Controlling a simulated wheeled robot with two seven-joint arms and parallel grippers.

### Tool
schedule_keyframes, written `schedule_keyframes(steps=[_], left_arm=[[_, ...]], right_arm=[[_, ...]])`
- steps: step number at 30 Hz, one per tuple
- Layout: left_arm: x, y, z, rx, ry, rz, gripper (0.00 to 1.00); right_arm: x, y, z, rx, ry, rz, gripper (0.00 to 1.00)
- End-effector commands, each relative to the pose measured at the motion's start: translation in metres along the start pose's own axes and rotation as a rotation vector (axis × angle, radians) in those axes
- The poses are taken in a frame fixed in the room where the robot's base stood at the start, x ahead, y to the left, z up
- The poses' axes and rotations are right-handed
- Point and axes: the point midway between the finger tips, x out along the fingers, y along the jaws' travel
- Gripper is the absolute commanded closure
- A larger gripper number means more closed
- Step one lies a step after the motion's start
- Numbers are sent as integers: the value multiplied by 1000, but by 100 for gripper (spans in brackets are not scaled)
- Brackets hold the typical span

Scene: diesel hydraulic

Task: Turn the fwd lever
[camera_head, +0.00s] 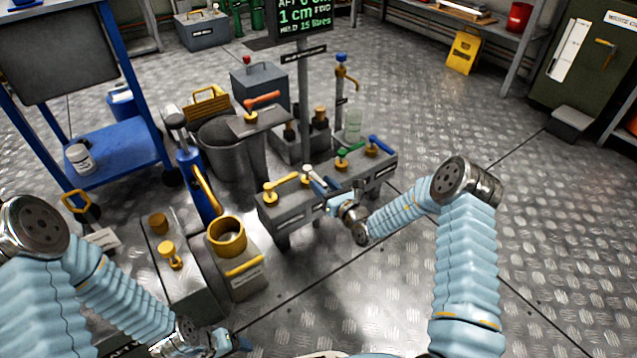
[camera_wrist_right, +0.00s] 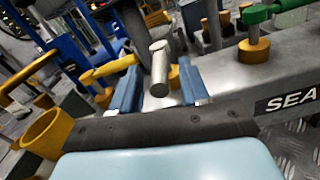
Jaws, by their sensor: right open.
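A grey valve block (camera_head: 330,190) carries a row of levers: yellow (camera_head: 280,187), pale grey (camera_head: 307,171), green (camera_head: 349,153) and blue (camera_head: 380,146). I cannot read which one is labelled fwd. My right gripper (camera_head: 322,187) is open beside the pale grey lever. In the right wrist view the pale grey lever (camera_wrist_right: 159,65) stands between the two blue fingers of the gripper (camera_wrist_right: 160,88), with a gap to each side; contact is not visible. The yellow lever (camera_wrist_right: 110,68) lies left of the fingers, the green lever (camera_wrist_right: 255,20) right. My left gripper (camera_head: 228,342) is low at the bottom edge, its jaws unclear.
A yellow cup (camera_head: 227,236) and grey boxes stand left of the block. A blue hand pump (camera_head: 192,180) and a dark bin (camera_head: 222,145) are behind them. A sign post (camera_head: 303,85) rises behind the block.

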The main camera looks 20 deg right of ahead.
Motion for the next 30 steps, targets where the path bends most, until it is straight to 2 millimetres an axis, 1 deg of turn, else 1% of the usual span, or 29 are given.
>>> schedule_keyframes(steps=[1, 3, 6, 15, 16, 24, 25, 30], left_arm=[[2, -1, 0, 0, 0, 0, 28], [3, -1, 0, 0, -1, 1, 28], [4, -1, 0, 0, -1, 1, 28], [4, -1, 0, 0, -1, 1, 28], [4, -1, 0, 0, -1, 1, 28], [4, -1, 0, 0, -1, 1, 28], [4, -1, 0, 0, -1, 1, 28], [4, -1, 0, 0, -1, 1, 28]], right_arm=[[8, 0, -1, -2, -2, 1, 55], [16, 0, -1, 0, -1, 1, 55], [23, 0, -1, 1, 0, 0, 55], [26, 0, 0, 0, 1, 0, 55], [26, 0, 0, 0, 1, 0, 56], [26, 0, 0, 0, 1, 0, 98], [26, 0, 0, 0, 1, 0, 100], [26, 0, 0, 0, 1, 0, 100]])
